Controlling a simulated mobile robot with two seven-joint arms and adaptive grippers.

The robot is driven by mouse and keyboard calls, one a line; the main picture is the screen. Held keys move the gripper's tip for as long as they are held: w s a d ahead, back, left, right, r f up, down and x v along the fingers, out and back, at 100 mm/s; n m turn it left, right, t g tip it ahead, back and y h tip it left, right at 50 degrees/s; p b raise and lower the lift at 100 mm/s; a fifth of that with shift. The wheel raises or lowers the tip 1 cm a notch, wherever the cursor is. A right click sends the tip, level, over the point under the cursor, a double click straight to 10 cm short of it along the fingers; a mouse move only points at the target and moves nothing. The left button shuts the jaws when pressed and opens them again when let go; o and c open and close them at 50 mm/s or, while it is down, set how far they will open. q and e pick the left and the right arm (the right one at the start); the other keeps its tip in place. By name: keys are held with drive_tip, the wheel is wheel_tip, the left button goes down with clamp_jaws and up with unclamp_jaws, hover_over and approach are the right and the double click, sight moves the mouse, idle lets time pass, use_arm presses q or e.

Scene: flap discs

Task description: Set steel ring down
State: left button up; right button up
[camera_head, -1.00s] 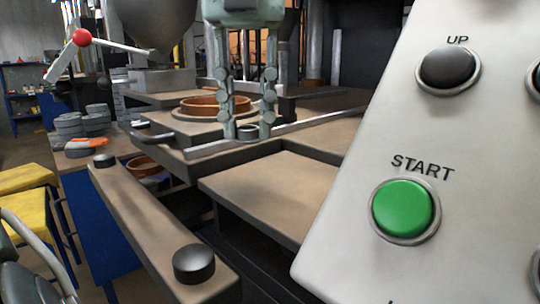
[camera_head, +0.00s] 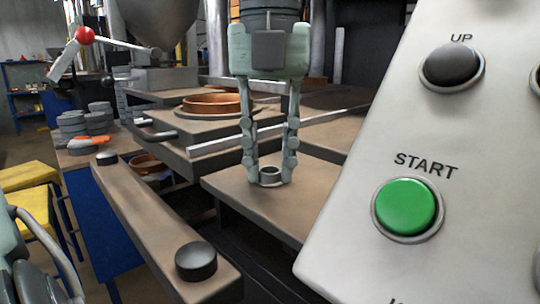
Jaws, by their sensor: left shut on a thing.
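My left gripper (camera_head: 269,172) hangs down into the middle of the head view, its two pale green fingers on either side of a small steel ring (camera_head: 270,181). It is shut on the ring. The ring is grey and lies level between the fingertips, which hide its sides. It is over the bare brown-topped plate (camera_head: 230,190), at or very near its surface; I cannot tell if it touches.
A large control panel (camera_head: 430,130) with a green START button (camera_head: 407,207) fills the right. A copper-coloured ring (camera_head: 215,104) sits on the plate behind. A long rail with black knobs (camera_head: 196,261) runs at left front. Stacked grey discs (camera_head: 85,122) stand far left.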

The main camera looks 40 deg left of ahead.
sight(270, 170)
use_arm(q)
drive_tip(key=o, duration=0.5)
drive_tip(key=shift+o, duration=1.2)
use_arm(e)
drive_tip(key=shift+w+r, duration=0.2)
drive_tip(key=shift+r, duration=0.2)
drive_tip(key=shift+s, duration=0.1)
use_arm(q)
drive_tip(key=shift+r, duration=0.1)
wheel_tip(270, 170, up, 12)
drive_tip(key=shift+p, duration=0.4)
use_arm(e)
drive_tip(key=f, duration=0.1)
drive_tip(key=s+f, duration=0.1)
drive_tip(key=shift+s+f, duration=0.25)
drive_tip(key=shift+f, duration=0.15)
drive_tip(key=shift+w+d, duration=0.1)
drive_tip(key=shift+w, duration=0.05)
